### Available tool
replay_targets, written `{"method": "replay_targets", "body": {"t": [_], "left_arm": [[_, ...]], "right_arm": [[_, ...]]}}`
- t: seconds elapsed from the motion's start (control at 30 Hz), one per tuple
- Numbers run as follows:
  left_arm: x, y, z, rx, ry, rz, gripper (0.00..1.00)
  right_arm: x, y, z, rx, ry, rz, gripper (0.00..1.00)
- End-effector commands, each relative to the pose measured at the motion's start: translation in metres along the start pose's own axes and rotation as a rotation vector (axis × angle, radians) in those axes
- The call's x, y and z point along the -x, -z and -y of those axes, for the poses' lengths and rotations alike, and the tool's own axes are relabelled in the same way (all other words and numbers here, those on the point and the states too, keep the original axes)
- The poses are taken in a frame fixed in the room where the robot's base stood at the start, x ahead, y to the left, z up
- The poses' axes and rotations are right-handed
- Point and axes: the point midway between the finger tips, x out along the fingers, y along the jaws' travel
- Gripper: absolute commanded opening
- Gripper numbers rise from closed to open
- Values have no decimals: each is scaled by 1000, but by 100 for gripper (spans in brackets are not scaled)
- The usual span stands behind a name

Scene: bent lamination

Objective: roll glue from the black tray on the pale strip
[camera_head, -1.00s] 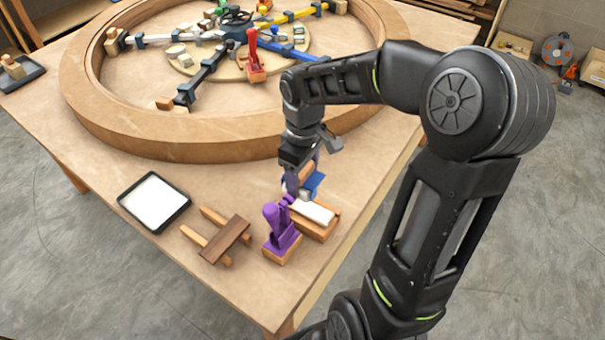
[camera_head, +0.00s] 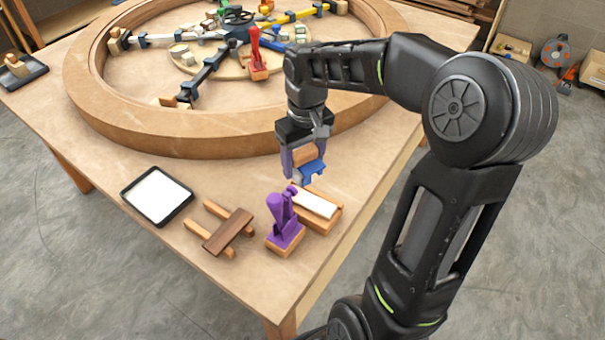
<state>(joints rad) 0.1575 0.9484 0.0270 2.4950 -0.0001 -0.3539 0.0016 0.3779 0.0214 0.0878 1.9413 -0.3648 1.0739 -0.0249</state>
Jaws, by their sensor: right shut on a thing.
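The black tray (camera_head: 139,210) lies on the table's near left part, with white glue (camera_head: 157,195) in it. The pale strip (camera_head: 315,203) lies on top of a wooden block to the right, behind a purple clamp (camera_head: 284,222). My right gripper (camera_head: 303,162) is shut on a roller-like tool with a wooden part and a blue part (camera_head: 312,171). It holds the tool just above the far end of the strip, apparently clear of it. Fingers partly hide the tool, so its roller face is unclear. My left gripper is not in view.
A brown wooden piece on two rails (camera_head: 228,231) lies between tray and clamp. A large wooden ring (camera_head: 180,140) fills the back of the table, with coloured clamps inside. The table's near corner is bare.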

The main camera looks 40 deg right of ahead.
Motion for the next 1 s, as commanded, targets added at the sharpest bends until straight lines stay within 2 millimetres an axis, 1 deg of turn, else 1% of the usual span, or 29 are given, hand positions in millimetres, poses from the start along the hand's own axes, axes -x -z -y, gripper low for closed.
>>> {"method": "replay_targets", "body": {"t": [0.03,0.13,0.2,0.3,0.67,0.77,1.0], "left_arm": [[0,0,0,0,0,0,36],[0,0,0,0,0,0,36],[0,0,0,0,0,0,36],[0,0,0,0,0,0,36],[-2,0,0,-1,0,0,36],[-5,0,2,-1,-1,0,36],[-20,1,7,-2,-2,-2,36]], "right_arm": [[4,1,-2,-79,1,2,4],[9,0,-5,-228,1,13,4],[9,-2,-5,-294,1,21,4],[9,-3,-5,-340,1,25,4],[7,-3,-5,-343,0,25,4],[2,-4,-5,-343,0,25,4],[-17,-7,-4,-343,0,26,4]]}}
